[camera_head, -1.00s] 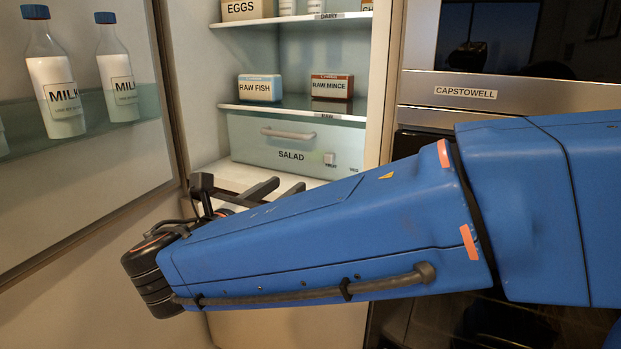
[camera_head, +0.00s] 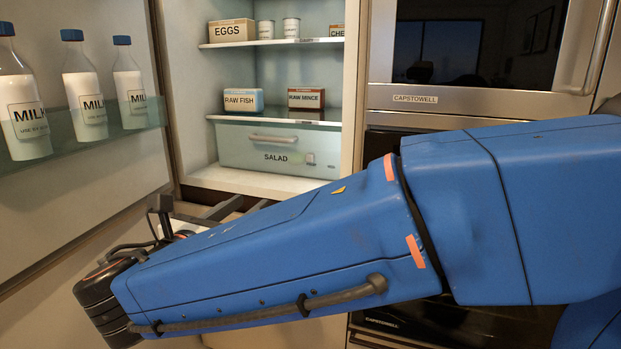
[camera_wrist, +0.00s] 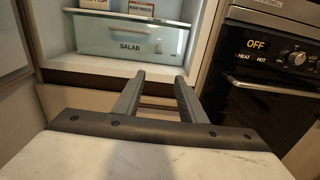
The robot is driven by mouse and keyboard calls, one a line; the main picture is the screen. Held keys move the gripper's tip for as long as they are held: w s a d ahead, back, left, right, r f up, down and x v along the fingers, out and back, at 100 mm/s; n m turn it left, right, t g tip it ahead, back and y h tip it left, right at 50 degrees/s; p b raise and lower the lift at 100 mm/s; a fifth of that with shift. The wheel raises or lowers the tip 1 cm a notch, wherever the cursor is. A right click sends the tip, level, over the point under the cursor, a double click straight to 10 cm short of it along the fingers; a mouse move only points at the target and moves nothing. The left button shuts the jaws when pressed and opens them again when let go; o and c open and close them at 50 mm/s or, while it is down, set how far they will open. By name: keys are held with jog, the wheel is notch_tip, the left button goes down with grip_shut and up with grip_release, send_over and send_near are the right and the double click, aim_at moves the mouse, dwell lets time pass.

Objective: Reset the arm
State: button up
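My gripper (camera_head: 250,205) is at the end of my blue arm, in the lower left of the head view, in front of the open fridge (camera_head: 188,130). In the wrist view my gripper (camera_wrist: 159,78) has its two dark fingers apart, with nothing seen between them. The fingers point towards the fridge's lower front edge, below the salad drawer (camera_wrist: 118,40). My arm stretches across the head view from the right and hides part of the oven and the floor.
The open fridge door, with several milk bottles (camera_head: 84,95) on its shelf (camera_head: 100,138), stands at the left. Raw fish (camera_head: 243,100) and raw mince (camera_head: 306,98) boxes sit above the salad drawer. An oven (camera_wrist: 265,85) is close on the right, its display reading OFF.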

jog(key=w+d+f+m+g+h, duration=0.1)
jog(key=d+f+m+g, duration=0.25)
jog(key=d, duration=0.55)
jog(key=w+d+f+m+g, duration=0.1)
jog(key=d+f+m+g, duration=0.2)
jog(key=d, duration=0.7)
jog(key=d+f+m+g+h, duration=0.1)
jog(key=d+f+m+g, duration=0.2)
jog(key=d, duration=0.6)
jog(key=s+d+f+m+g+y, duration=0.25)
jog(key=s+d+f+m, duration=0.35)
jog(key=d+m, duration=0.3)
jog(key=s+d+f+m+y, duration=0.4)
jog(key=s+f+m+y, duration=0.1)
jog(key=s+m, duration=0.6)
jog(key=shift+s+d+f+m, duration=0.25)
jog(key=shift+f+m, duration=0.55)
jog(key=shift+m, duration=0.35)
jog(key=shift+a+y, duration=0.15)
jog(key=shift+y, duration=0.1)
